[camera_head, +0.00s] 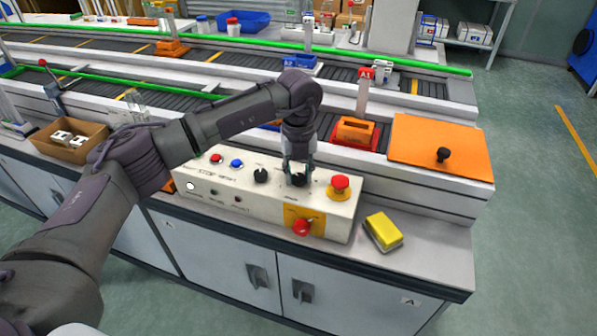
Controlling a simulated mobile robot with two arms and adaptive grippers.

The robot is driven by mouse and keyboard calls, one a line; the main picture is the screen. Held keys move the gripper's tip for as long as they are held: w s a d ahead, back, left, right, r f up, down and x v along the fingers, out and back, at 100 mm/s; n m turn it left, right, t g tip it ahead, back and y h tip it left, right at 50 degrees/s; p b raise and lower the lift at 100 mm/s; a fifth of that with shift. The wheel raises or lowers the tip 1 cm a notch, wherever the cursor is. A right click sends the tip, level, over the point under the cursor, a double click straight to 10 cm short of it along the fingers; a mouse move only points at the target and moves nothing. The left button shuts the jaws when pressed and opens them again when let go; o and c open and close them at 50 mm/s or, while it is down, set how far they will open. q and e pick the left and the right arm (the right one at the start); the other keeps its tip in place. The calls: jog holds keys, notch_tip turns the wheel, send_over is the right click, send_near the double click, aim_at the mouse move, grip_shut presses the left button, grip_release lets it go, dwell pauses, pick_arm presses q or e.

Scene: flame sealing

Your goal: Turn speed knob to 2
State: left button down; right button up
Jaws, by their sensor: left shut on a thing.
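A cream control box (331,222) sits on the bench, with buttons, knobs and a red emergency stop (340,184) on it. My left gripper (298,176) points down from above and is shut on a black knob (299,181) on the box's top face. The gripper's fingers partly hide this knob, and its pointer setting cannot be read. Another black knob (261,176) stands to its left, apart from the gripper. The small printed labels are too blurred to read. My right gripper is not in view.
A red switch on a yellow plate (303,225) is on the box's front. A yellow sponge-like block (383,230) lies right of the box. An orange panel with a black handle (440,143) is behind, right. A cardboard box (66,145) stands left. The conveyor runs behind.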

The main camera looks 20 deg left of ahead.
aim_at(299, 176)
pick_arm(q)
jog(key=shift+r+n, duration=0.1)
jog(key=shift+n, duration=0.3)
jog(key=c, duration=0.8)
grip_release()
jog(key=shift+o, duration=0.2)
notch_tip(299, 176, up, 12)
